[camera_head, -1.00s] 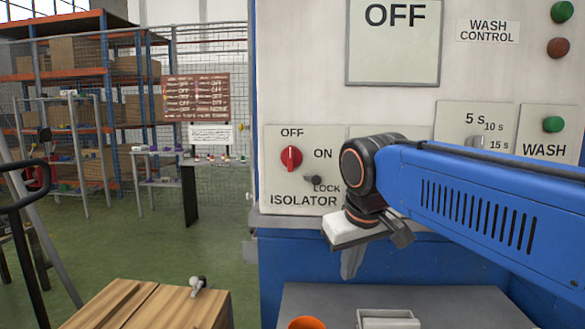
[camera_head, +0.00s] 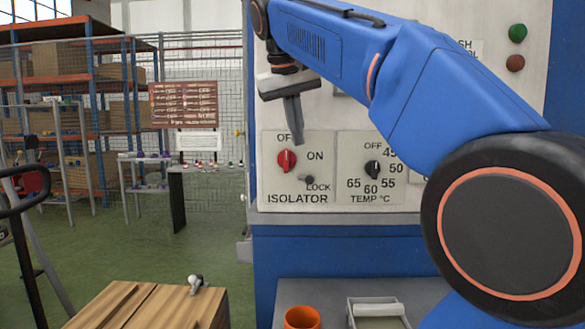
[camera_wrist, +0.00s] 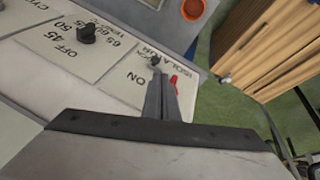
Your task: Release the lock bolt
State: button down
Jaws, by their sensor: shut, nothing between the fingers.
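The lock bolt appears as a small dark grey knob (camera_head: 308,179) beside the word LOCK on the isolator plate (camera_head: 270,188). It also shows in the wrist view (camera_wrist: 154,61). The red isolator knob (camera_head: 287,160) sits up and left of it, pointing to OFF; in the wrist view the fingers partly hide it.
The temperature plate with its black knob (camera_head: 373,169) is right of the isolator. Below are an orange cup (camera_head: 302,318) and a white tray (camera_head: 378,306) on a grey shelf. A wooden crate (camera_head: 150,308) stands front left. My arm hides much of the right panel.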

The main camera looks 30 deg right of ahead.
aim_at(305, 180)
jog(key=shift+a+r, duration=0.1)
jog(key=shift+r, duration=0.15)
jog(key=shift+w+f, duration=0.1)
jog(key=shift+f, duration=0.05)
jog(key=x, duration=0.9)
jog(key=shift+f, duration=0.35)
jog(key=shift+d, duration=0.25)
jog(key=shift+s+d, duration=0.5)
jog(key=shift+d, duration=0.2)
jog(key=shift+s+d, duration=0.45)
jog(key=shift+d, duration=0.3)
jog(key=v, duration=1.7)
jog(key=shift+r, duration=0.2)
jog(key=shift+s, duration=0.1)
